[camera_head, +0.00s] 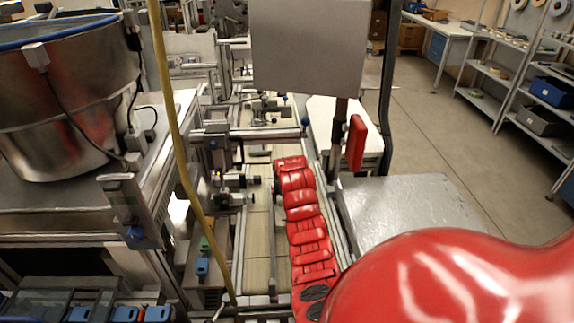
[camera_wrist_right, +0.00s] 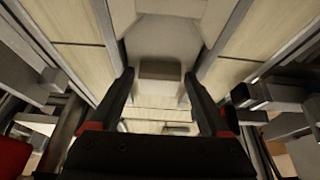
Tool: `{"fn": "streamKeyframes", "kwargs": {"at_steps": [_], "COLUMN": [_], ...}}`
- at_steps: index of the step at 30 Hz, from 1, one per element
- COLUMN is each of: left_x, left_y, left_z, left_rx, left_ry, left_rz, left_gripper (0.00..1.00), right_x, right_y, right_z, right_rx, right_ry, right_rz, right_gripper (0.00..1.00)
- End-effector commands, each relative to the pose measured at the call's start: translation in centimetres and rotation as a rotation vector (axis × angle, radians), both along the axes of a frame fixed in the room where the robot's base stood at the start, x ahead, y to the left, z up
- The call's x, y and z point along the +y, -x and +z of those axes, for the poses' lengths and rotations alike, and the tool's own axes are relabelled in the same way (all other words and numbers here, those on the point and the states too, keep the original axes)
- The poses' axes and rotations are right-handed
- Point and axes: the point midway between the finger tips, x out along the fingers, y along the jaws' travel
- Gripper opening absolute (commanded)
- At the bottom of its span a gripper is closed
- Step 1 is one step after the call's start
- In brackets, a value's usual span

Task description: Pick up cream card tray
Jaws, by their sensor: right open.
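In the right wrist view a pale cream piece with angled corners (camera_wrist_right: 162,35), which looks like the cream card tray, lies beyond my fingertips over wood-toned slats. A small grey-beige block or flap (camera_wrist_right: 161,70) shows at its near edge. My right gripper (camera_wrist_right: 158,76) is open, with its two dark fingers apart on either side of that near edge. Nothing is visibly held, and I cannot tell whether the fingers touch the tray. In the head view I cannot make out the tray or the right gripper. My left gripper is not in view.
In the head view, a narrow conveyor belt (camera_head: 258,245) runs between metal rails and fixtures. A grey panel (camera_head: 308,45) rises ahead. A bare metal tabletop (camera_head: 415,205) is at right; floor beyond it is clear.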

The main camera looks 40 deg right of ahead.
Motion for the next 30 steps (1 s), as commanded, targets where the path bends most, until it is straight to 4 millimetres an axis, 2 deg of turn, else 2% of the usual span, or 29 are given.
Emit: {"fn": "streamKeyframes", "kwargs": {"at_steps": [1, 2, 14, 15, 23, 26, 30], "left_x": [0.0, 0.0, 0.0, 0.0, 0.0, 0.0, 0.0], "left_y": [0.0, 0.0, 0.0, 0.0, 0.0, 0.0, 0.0], "left_z": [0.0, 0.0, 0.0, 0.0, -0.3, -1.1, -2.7], "left_rx": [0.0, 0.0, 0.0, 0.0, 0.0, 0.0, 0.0], "left_ry": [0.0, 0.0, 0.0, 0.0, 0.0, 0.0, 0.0], "left_rz": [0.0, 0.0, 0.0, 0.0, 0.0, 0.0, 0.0], "left_gripper": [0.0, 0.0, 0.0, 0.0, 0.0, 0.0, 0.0], "right_x": [0.0, 0.0, 0.0, 0.0, 0.0, -0.1, -0.1], "right_y": [0.0, 0.0, 0.0, 0.0, 0.0, -0.2, -0.2], "right_z": [0.0, 0.0, 0.0, 0.0, 0.2, 1.3, 4.2], "right_rx": [0.0, 0.0, 0.0, -0.001, -0.002, -0.008, -0.009], "right_ry": [0.0, 0.0, 0.0, -0.001, 0.0, 0.003, 0.004], "right_rz": [0.0, 0.0, -0.001, -0.001, -0.001, 0.0, -0.001], "right_gripper": [0.8, 0.75, 0.03, 0.0, 0.0, 0.0, 0.0]}}
